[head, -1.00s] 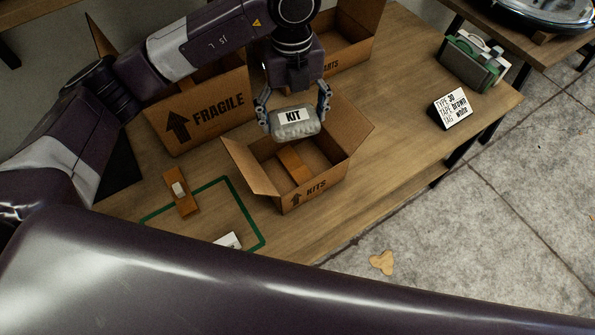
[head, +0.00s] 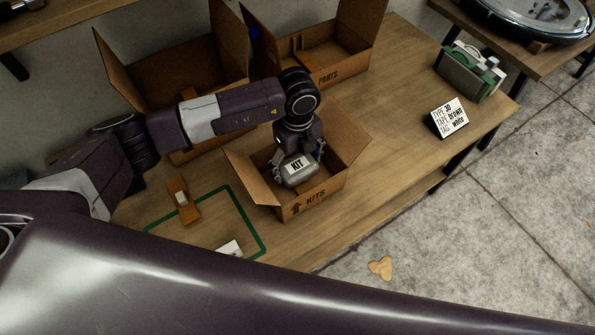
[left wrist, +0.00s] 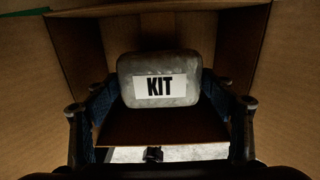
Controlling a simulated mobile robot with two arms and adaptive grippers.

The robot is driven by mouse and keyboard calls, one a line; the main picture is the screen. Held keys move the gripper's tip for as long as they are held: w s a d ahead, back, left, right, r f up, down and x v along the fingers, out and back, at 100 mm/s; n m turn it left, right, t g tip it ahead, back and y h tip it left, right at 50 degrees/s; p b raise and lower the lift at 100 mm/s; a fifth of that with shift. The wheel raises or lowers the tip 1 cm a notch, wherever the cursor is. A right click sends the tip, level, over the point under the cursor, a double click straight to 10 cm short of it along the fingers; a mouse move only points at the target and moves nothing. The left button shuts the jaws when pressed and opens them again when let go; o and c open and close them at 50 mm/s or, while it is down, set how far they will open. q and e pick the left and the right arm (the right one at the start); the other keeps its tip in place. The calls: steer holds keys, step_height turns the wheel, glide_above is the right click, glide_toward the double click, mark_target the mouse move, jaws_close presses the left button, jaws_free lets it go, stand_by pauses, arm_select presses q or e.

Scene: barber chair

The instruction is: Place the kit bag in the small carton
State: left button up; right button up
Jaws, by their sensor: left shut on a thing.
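The kit bag (head: 298,171) is a grey pouch with a white KIT label. My left gripper (head: 298,164) is shut on it and holds it inside the opening of the small carton marked KITS (head: 322,197). In the left wrist view the kit bag (left wrist: 159,78) sits between the two fingers of my left gripper (left wrist: 160,105), with brown carton walls (left wrist: 75,60) around it. Whether the bag touches the carton floor cannot be told. The carton's flaps stand open. My right gripper is not in view.
A large carton (head: 130,80) stands behind my left arm, and a PARTS carton (head: 345,72) stands at the back. A brown block (head: 183,200) lies by the green outline (head: 235,197). A sign card (head: 450,117) and green device (head: 468,72) stand at the right.

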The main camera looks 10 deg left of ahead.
mark_target(298, 173)
arm_select(q)
step_height(298, 173, down, 4)
steer(key=shift+f, duration=0.45)
steer(key=shift+f, duration=0.1)
steer(key=o, duration=1.3)
steer(key=shift+p, duration=0.3)
steer(key=shift+r, duration=0.45)
step_height(298, 173, up, 11)
steer(key=b, duration=0.2)
steer(key=shift+r+b, duration=0.2)
steer(key=shift+b, duration=0.1)
